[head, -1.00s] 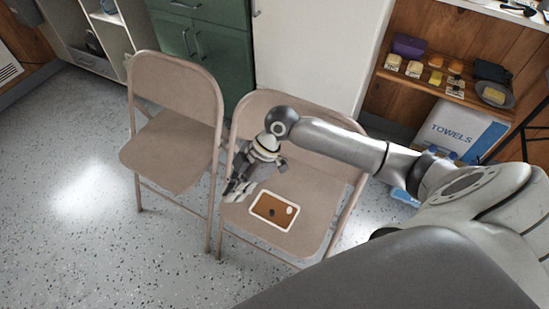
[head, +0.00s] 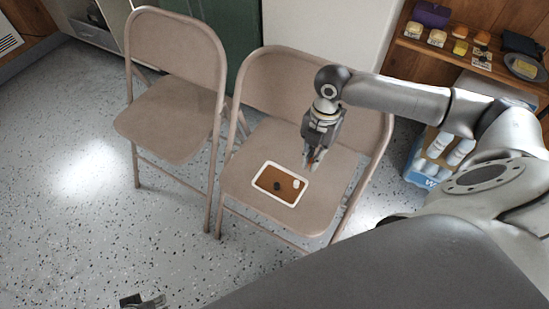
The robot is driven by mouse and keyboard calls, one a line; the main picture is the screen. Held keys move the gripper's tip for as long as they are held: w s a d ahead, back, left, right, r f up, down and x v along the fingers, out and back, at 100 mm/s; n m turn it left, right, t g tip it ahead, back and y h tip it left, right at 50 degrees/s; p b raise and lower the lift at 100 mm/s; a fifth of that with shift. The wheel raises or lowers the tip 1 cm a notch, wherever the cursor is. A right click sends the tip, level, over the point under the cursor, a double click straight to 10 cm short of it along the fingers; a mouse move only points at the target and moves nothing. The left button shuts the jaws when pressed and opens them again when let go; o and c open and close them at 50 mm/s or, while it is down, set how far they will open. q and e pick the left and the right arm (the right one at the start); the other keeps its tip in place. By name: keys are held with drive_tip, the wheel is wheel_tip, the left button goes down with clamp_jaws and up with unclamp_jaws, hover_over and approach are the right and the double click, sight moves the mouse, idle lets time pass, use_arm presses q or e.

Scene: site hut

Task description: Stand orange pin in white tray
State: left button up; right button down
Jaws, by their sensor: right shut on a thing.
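The white tray (head: 256,194) lies on the seat of the right-hand folding chair. It has a white rim and a brown inside. A small dark round piece (head: 277,187) and a small white piece (head: 296,184) stand in it. My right gripper (head: 312,164) points down just above and behind the tray's right end. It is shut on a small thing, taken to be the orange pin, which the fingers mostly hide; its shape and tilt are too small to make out. Part of my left gripper (head: 143,301) shows at the bottom edge, far from the tray; its jaws are unclear.
The right-hand folding chair (head: 307,218) has bare seat around the tray, and its backrest rises behind. Another, empty folding chair (head: 170,120) stands to the left. A wooden shelf (head: 447,62) with small items is at the upper right. Speckled floor lies open at left.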

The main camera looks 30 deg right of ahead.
use_arm(q)
drive_tip(key=b+v, duration=0.2)
drive_tip(key=v, duration=0.4)
use_arm(e)
drive_tip(key=w+a+f, duration=0.3)
drive_tip(key=w+a, duration=0.1)
drive_tip(key=w, duration=0.1)
drive_tip(key=b, duration=0.2)
hover_over(270, 173)
drive_tip(key=d, duration=0.1)
drive_tip(key=f, duration=0.5)
drive_tip(key=shift+s, duration=0.3)
drive_tip(key=shift+w+a+f, duration=0.15)
drive_tip(key=shift+f, duration=0.1)
drive_tip(key=f, duration=0.1)
drive_tip(key=f+b, duration=0.1)
drive_tip(key=f, duration=0.1)
drive_tip(key=shift+w+a+f, duration=0.2)
drive_tip(key=shift+w+f, duration=0.05)
drive_tip(key=shift+f, duration=0.1)
drive_tip(key=c, duration=1.8)
unclamp_jaws()
use_arm(q)
drive_tip(key=w+d+r+t+h, duration=0.1)
drive_tip(key=w+d+r+t, duration=0.1)
drive_tip(key=w+t, duration=0.3)
drive_tip(key=w, duration=0.4)
drive_tip(key=shift+d, duration=0.3)
drive_tip(key=shift+w, duration=0.15)
